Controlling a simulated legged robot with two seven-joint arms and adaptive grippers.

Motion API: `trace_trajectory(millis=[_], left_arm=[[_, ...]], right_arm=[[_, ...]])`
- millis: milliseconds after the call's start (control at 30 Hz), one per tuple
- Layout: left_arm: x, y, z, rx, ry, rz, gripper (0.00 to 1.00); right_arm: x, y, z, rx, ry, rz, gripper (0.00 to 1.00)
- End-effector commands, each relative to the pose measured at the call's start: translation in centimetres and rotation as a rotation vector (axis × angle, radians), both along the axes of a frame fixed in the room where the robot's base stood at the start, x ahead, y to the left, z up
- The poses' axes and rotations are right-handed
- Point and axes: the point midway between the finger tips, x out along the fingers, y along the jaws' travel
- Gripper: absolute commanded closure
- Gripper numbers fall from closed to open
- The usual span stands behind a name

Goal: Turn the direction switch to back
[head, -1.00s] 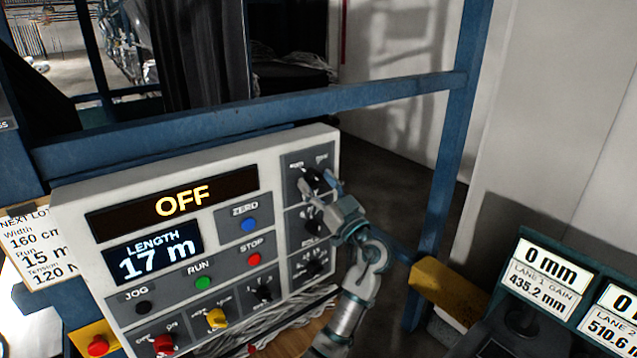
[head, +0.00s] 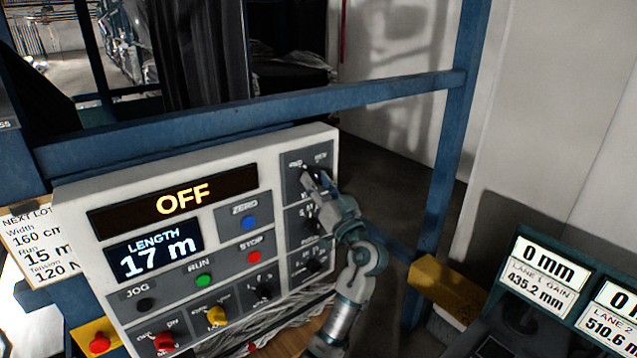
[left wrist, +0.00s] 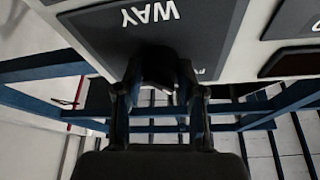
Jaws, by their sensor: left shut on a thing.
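The direction switch is a dark knob on the upper right plate (head: 321,157) of the control panel; small labels stand above it, too small to read surely. My left gripper (head: 314,183) is at this knob, its fingers largely covering it in the head view. In the left wrist view, the gripper (left wrist: 158,88) is shut on the dark knob (left wrist: 158,66), one finger on each side. An upside-down "WAY" label (left wrist: 150,13) shows beside it. The knob's pointing direction is hidden by the fingers. My right gripper is not in view.
The grey panel (head: 75,200) carries an "OFF" display (head: 180,199), a "LENGTH 17 m" display, coloured buttons and more knobs. Two black knobs sit below the gripped one, close to my left arm. A blue frame bar (head: 250,116) runs behind the panel. Lane readouts (head: 545,270) stand at right.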

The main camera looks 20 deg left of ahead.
Motion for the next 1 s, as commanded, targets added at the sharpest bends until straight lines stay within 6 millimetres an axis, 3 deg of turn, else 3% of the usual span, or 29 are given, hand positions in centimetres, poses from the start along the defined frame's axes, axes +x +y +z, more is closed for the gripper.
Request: trace_trajectory(millis=[367, 800, 1000], left_arm=[[-0.2, 0.2, 0.6, 0.217, 0.276, -0.004, 0.96], [-0.3, 0.3, 1.1, 0.475, 0.606, -0.003, 0.96], [-0.4, 0.3, 1.0, 0.591, 0.752, 0.0, 0.96]], right_arm=[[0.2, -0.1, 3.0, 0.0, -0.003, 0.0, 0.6], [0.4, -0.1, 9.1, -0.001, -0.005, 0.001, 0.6], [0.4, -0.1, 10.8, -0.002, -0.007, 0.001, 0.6]])
